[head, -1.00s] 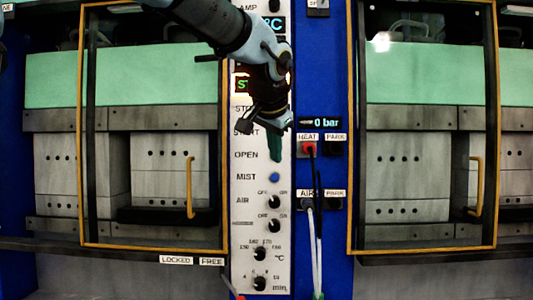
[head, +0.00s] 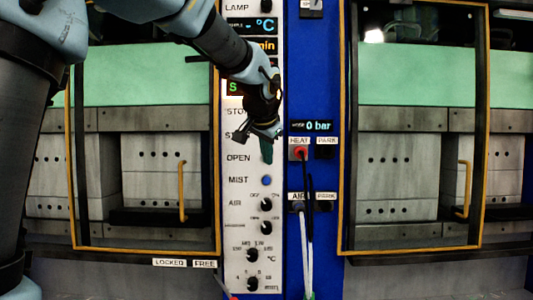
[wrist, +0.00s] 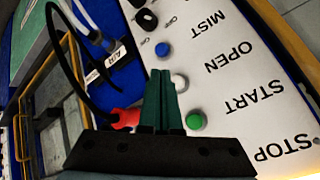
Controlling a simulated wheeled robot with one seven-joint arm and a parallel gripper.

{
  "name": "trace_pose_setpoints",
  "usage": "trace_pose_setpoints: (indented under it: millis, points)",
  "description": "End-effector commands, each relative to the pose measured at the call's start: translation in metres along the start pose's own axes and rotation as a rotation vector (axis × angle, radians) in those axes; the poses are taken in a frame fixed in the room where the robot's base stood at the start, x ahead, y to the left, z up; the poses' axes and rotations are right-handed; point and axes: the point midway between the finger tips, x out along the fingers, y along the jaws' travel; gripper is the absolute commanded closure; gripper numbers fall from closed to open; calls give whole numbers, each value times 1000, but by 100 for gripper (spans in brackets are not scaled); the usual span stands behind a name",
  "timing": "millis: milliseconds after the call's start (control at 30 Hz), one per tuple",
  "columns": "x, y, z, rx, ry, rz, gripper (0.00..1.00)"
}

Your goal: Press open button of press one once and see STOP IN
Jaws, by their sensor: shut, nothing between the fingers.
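The white control panel (head: 237,205) of a press stands mid-picture in the head view, with STOP, START, OPEN and MIST labels. My gripper (head: 267,158) is shut and empty, its green fingers pointing down beside the OPEN label (head: 238,158). It hides the OPEN button in the head view. In the wrist view, my gripper (wrist: 161,75) has its fingertips beside the white OPEN button (wrist: 180,83); I cannot tell whether they touch it. The green START button (wrist: 195,121) is near the fingers. A small display (head: 234,87) shows a green "S"; my arm covers its remaining text.
The blue MIST button (head: 266,180) lies just below my fingertips, with black knobs (head: 266,204) under it. Framed press doors (head: 182,190) flank the panel. A gauge (head: 312,126) reads 0 bar.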

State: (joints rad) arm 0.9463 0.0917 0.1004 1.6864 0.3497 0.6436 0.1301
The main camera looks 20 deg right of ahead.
Motion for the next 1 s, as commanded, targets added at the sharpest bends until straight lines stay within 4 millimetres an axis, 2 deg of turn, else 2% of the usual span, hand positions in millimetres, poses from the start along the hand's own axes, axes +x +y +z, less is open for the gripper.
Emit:
trace_pose_setpoints:
  millis: [300,1000]
  points:
    - [11,-8,-8,-1,0,-1,100]
    - [11,-8,-7,-1,0,-1,100]
